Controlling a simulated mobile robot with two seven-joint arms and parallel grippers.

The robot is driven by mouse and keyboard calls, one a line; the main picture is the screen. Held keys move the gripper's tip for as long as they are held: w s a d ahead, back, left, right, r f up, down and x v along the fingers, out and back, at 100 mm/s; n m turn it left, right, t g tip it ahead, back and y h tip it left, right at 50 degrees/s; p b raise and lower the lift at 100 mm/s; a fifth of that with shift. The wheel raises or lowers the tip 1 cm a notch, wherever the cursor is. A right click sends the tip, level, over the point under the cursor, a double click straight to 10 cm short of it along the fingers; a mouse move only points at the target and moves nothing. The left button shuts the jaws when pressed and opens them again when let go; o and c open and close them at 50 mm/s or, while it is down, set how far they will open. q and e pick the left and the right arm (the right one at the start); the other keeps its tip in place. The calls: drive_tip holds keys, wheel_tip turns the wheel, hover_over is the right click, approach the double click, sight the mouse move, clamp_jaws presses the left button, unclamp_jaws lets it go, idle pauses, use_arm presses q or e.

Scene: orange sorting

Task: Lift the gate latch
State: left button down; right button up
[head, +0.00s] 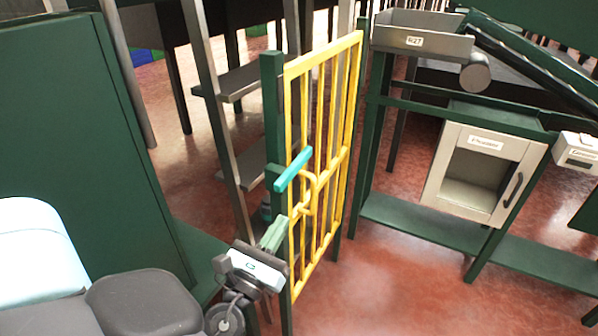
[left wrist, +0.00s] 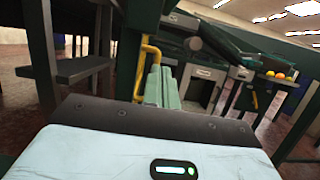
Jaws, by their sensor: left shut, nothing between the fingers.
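The yellow barred gate (head: 322,140) stands upright in the middle of the head view, beside a dark green post (head: 273,85). The latch, a teal bar (head: 294,169), slants across the gate's near edge at mid height. A curved yellow handle (head: 312,186) sits just below it. My left gripper (head: 274,233) is below the latch, near the gate's edge, apart from the latch. Its pale green fingers are together and empty; they also show in the left wrist view (left wrist: 161,86). A bent yellow bar (left wrist: 147,62) is behind them there. My right gripper is not in view.
A grey stair (head: 244,80) rises left of the gate, and a large green panel (head: 80,150) fills the left. A cream open-fronted box (head: 508,150) and a grey tray (head: 385,40) are on green framing at right. Red floor (head: 400,290) is clear right of the gate.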

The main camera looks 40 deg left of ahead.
sight(294, 168)
use_arm(q)
drive_tip(key=w+a+r+p, duration=0.2)
drive_tip(key=w+r+p, duration=0.4)
drive_tip(key=w, duration=0.3)
drive_tip(key=shift+r, duration=0.65)
drive_tip(key=shift+s+a, duration=0.1)
